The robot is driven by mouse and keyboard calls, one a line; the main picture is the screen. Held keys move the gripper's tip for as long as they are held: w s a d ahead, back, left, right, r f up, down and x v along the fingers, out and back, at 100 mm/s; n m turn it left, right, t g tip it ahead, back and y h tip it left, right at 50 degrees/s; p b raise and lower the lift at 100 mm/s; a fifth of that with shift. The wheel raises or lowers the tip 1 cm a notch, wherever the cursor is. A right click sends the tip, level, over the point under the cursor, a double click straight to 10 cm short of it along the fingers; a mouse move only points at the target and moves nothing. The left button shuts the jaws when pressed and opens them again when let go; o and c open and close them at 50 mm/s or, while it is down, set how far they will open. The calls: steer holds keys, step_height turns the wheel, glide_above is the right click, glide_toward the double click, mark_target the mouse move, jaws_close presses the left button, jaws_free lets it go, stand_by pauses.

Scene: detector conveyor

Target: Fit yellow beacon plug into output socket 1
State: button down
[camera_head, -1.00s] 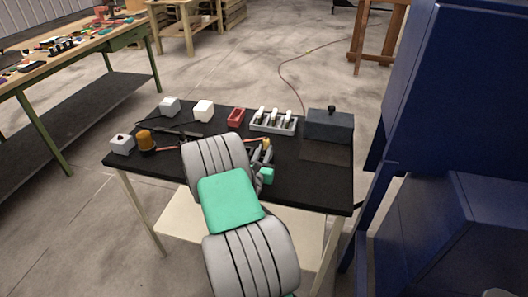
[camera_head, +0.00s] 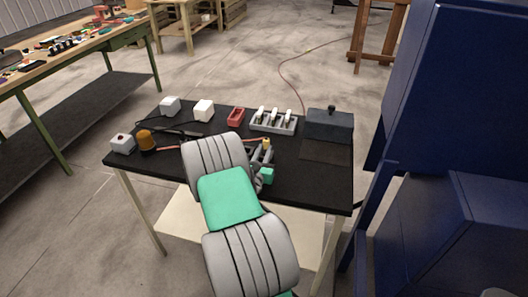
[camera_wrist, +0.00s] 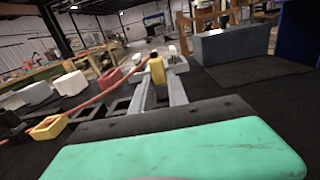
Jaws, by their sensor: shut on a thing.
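The yellow beacon plug (camera_wrist: 157,69) is held between the fingertips of my gripper (camera_wrist: 156,84), which is shut on it. In the head view the plug (camera_head: 267,142) shows as a small yellow spot at the tip of my gripper (camera_head: 264,149), over the right half of the black table. An orange cable (camera_wrist: 98,98) runs leftward from near the plug. The amber beacon (camera_head: 146,140) stands at the table's left side. In the wrist view, a yellow-rimmed square piece (camera_wrist: 47,128) and dark square pieces lie left of my fingers. I cannot tell which is output socket 1.
A grey rack (camera_head: 272,125) with white-topped pieces stands behind my gripper, beside a dark box (camera_head: 328,125) with a knob. The front right tabletop is clear.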

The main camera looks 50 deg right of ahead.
steer(key=shift+f+b, duration=0.7)
steer(key=shift+f, duration=0.3)
steer(key=c, duration=1.2)
jaws_free()
steer(key=b+v, duration=0.1)
steer(key=v, duration=0.6)
steer(key=shift+s+a+f+b, duration=0.1)
steer(key=shift+a+b, duration=0.15)
steer(key=shift+b, duration=0.05)
steer(key=shift+s+a, duration=0.1)
steer(key=shift+a, duration=0.05)
